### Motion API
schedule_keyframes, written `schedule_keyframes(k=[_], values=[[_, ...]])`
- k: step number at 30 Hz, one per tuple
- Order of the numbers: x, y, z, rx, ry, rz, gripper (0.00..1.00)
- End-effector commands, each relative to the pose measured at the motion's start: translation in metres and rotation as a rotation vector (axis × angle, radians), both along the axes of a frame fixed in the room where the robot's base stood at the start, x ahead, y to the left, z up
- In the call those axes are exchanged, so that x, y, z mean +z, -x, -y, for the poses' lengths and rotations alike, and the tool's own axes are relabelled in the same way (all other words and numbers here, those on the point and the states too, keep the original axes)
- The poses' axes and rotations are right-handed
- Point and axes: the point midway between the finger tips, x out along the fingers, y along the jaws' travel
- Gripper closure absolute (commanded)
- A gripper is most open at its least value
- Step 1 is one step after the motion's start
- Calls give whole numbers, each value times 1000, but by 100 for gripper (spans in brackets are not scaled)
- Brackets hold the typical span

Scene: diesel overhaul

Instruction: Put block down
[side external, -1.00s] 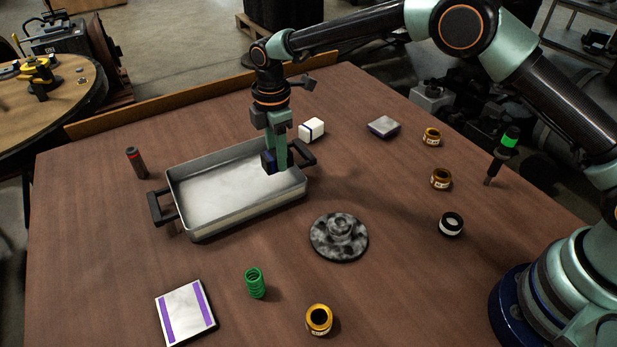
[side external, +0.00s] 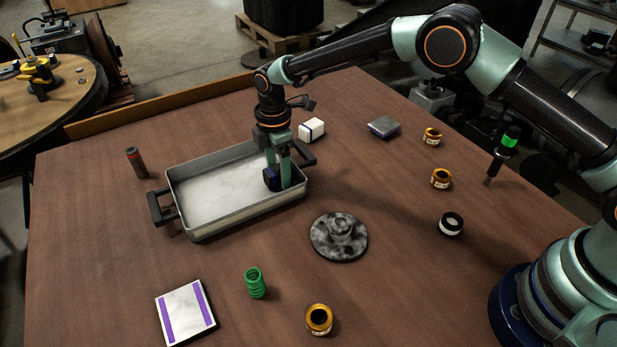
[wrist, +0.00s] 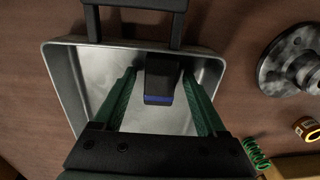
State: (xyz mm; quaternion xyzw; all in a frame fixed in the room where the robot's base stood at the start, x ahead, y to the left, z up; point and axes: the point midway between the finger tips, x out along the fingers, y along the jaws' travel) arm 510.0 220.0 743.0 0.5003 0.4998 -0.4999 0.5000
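The block (side external: 271,178) is small and dark with a blue band. It sits low inside the right end of the metal tray (side external: 212,221) and appears to rest on its floor. In the wrist view the block (wrist: 161,82) is between my fingers, near the tray's handle end, with a gap showing on each side. My gripper (side external: 279,181) points down into the tray with its green fingers apart around the block. In the wrist view my gripper (wrist: 160,76) is open. The block's underside is hidden.
A white box (side external: 311,130) stands just behind the tray's right handle. A grey flanged part (side external: 339,237) lies in front of the tray, with a green spring (side external: 255,283) nearer the front. A dark cylinder (side external: 137,163) stands left. The tray's left part is empty.

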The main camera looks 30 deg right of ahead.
Motion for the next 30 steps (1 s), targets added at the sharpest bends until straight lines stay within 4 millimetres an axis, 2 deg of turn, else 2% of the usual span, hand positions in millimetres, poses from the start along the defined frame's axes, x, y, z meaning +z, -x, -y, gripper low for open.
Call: schedule_keyframes(k=[8,11,21,25,30], values=[[6,0,0,0,0,1,26],[20,-1,0,0,-1,3,26],[88,-1,0,0,-2,4,26],[108,-1,0,0,-1,3,26],[121,0,0,-2,0,1,26]])
